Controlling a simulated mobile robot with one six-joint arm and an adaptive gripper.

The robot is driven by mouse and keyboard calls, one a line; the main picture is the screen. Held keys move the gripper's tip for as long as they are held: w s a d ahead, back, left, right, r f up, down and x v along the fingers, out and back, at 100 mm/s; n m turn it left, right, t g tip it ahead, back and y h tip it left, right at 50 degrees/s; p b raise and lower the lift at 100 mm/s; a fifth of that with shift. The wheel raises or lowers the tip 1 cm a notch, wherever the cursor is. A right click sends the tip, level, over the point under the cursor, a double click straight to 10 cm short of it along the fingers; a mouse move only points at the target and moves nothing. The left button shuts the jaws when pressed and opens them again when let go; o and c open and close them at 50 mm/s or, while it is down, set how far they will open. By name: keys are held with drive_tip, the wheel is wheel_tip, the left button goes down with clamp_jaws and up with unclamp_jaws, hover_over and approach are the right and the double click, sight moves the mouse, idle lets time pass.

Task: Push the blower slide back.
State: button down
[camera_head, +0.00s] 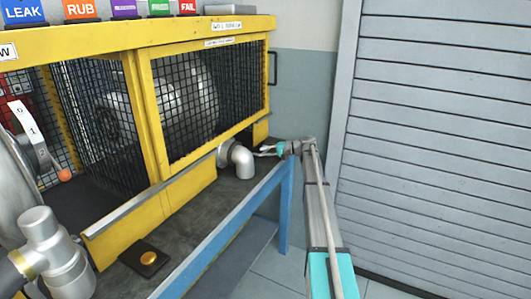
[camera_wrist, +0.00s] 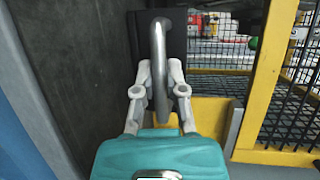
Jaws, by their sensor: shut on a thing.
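In the wrist view, a grey metal handle (camera_wrist: 160,45), a tall bar curved at the top, stands in front of a dark upright plate (camera_wrist: 176,22). I take it for the handle of the blower slide. My gripper (camera_wrist: 160,70) has one finger on each side of this bar and is shut on it. In the head view, my gripper (camera_head: 267,151) is at the far end of the bench, just right of a grey pipe elbow (camera_head: 239,160). The handle is too small to make out there. The round blower housing (camera_head: 190,95) shows behind mesh.
A yellow mesh cage (camera_head: 160,120) encloses the blower; its frame (camera_wrist: 262,70) is close on the right in the wrist view. The bench (camera_head: 205,222) has a blue leg. A grey shutter (camera_head: 440,130) stands at right.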

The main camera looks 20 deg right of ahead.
drive_tip(key=w+a, duration=0.4)
drive_tip(key=w, duration=0.1)
drive_tip(key=shift+w, duration=0.2)
drive_tip(key=c, duration=0.9)
unclamp_jaws()
drive_tip(key=shift+s, duration=0.2)
drive_tip(key=shift+c, duration=0.2)
drive_tip(key=shift+o, duration=1.3)
drive_tip(key=shift+d, duration=0.1)
